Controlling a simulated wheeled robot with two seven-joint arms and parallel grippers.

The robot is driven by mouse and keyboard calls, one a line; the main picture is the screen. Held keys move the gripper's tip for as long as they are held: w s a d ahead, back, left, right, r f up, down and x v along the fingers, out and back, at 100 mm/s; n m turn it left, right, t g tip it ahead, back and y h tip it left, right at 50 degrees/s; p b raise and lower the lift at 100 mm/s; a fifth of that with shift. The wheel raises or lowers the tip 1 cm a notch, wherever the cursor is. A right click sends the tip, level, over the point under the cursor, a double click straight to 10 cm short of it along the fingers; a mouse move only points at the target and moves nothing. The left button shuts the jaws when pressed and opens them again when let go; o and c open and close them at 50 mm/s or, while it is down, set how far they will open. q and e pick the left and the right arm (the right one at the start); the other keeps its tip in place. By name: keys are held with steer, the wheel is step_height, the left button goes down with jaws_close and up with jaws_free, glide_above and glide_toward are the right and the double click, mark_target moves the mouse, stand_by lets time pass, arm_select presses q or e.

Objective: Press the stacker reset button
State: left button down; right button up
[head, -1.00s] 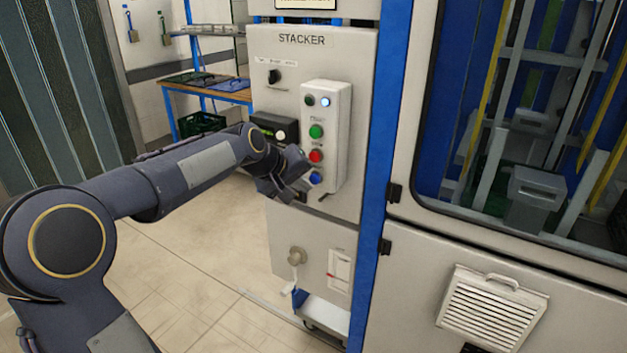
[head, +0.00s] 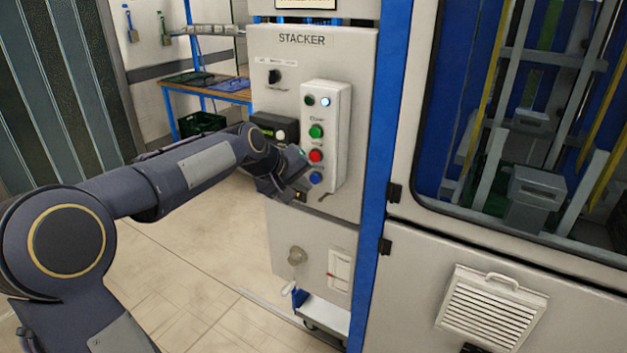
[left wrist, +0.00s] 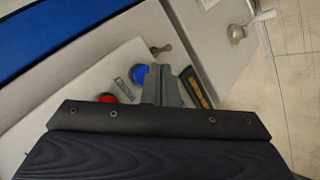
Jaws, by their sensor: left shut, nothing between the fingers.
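The white button box (head: 341,125) is on the grey panel labelled STACKER (head: 302,40). The blue button (head: 316,178) is the lowest on the box, below a red button (head: 316,156) and a green button (head: 316,132). My left gripper (head: 300,180) is shut and empty, just left of the blue button. In the left wrist view, the closed fingers (left wrist: 162,75) point at the panel, with the blue button (left wrist: 140,76) beside their tips and the red button (left wrist: 128,92) further left. I cannot tell whether the tips touch the blue button. My right gripper is not in view.
A black selector knob (head: 274,76) is on the panel's upper left. A dark box with a pale knob (head: 280,135) is beside my wrist. A blue post (head: 377,150) and a windowed cabinet stand to the right. The floor at the left is clear.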

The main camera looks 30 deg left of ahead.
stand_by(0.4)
arm_select(q)
steer(key=shift+w, duration=0.45)
steer(key=shift+w+p, duration=0.4)
steer(key=shift+p, duration=0.15)
stand_by(0.4)
steer(key=shift+s, duration=0.1)
steer(key=shift+s+b, duration=0.5)
steer(key=shift+s, duration=0.25)
steer(key=shift+s, duration=0.1)
